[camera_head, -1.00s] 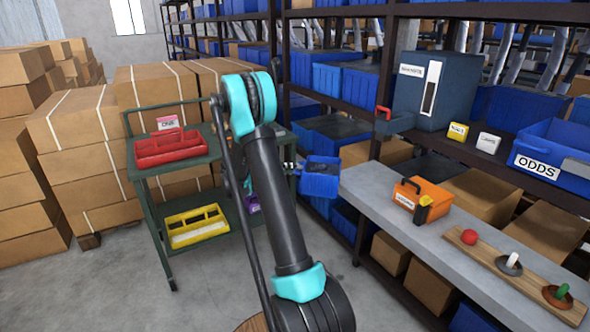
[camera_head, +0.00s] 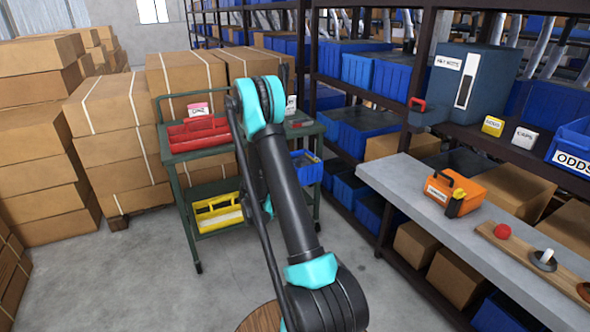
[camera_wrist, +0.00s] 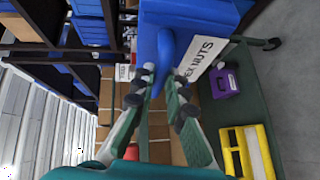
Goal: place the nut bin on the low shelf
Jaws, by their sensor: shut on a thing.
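The nut bin (camera_head: 307,168) is blue. In the wrist view the nut bin (camera_wrist: 195,25) has a white label reading "EX NUTS", its start covered. My gripper (camera_wrist: 160,72) is shut on the bin's blue front lip or handle and holds it in the air. In the head view my arm hides most of the gripper, and the bin hangs at the right end of a green cart (camera_head: 190,168). The cart's low shelf (camera_head: 222,238) carries a yellow tray (camera_head: 218,213).
A red tray (camera_head: 198,134) sits on the cart's top shelf. Boxes (camera_head: 105,150) are stacked behind and left. A dark rack with blue bins and a grey bench (camera_head: 430,205) holding an orange toolbox (camera_head: 455,190) stand right. The floor before the cart is clear.

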